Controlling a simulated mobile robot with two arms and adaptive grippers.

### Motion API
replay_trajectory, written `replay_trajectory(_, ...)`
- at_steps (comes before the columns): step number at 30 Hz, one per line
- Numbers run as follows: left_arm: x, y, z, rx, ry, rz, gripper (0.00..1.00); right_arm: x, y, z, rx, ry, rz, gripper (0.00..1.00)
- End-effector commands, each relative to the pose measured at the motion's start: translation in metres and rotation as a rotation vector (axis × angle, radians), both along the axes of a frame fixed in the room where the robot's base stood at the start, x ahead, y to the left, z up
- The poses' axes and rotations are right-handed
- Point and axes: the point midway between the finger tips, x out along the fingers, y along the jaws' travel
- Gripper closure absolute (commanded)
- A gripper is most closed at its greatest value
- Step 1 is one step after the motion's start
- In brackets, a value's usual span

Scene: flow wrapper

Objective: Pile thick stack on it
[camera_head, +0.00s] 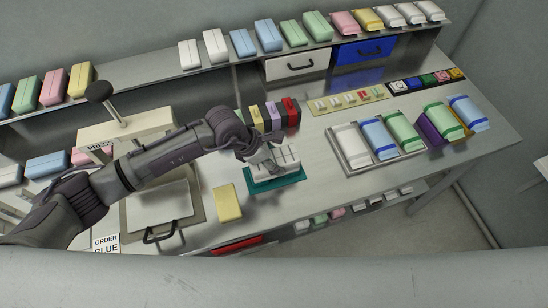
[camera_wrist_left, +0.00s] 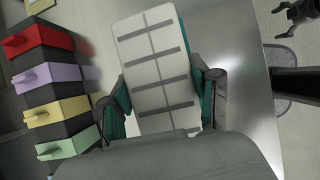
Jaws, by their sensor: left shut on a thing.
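My left gripper (camera_head: 268,166) points down at a thick white stack (camera_head: 288,158) on a teal tray (camera_head: 297,178) in the middle of the bench. In the left wrist view the gripper (camera_wrist_left: 162,100) is shut on the stack (camera_wrist_left: 150,55), one finger on each side. The stack's top is white with grey bands and a line along its middle. Teal surfaces (camera_wrist_left: 197,60) show beside it. My right gripper is not in the head view. A dark, gripper-like part (camera_wrist_left: 300,10) is cut off at the wrist view's top right corner.
A small drawer tower (camera_head: 291,110) with coloured fronts stands just behind the stack. A yellow block (camera_head: 228,203) lies to the left. A grey tray (camera_head: 349,161) with white, blue and green packs is to the right. The press (camera_head: 125,130) stands at the left.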

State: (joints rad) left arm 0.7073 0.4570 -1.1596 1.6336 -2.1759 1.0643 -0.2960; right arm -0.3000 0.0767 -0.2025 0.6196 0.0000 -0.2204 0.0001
Motion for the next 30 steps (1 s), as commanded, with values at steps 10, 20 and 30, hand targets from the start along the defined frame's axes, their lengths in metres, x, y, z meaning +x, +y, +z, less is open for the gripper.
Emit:
replay_trajectory(10, 0.000, 0.000, 0.000, 0.000, 0.000, 0.000, 0.09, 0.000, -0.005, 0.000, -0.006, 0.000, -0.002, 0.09)
replay_trajectory(20, -0.001, 0.006, 0.009, 0.001, -0.002, 0.000, 0.09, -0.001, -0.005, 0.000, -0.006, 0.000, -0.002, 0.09)
replay_trajectory(30, -0.010, 0.039, 0.069, 0.001, -0.004, 0.001, 0.09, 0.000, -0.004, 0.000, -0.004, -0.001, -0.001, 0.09)
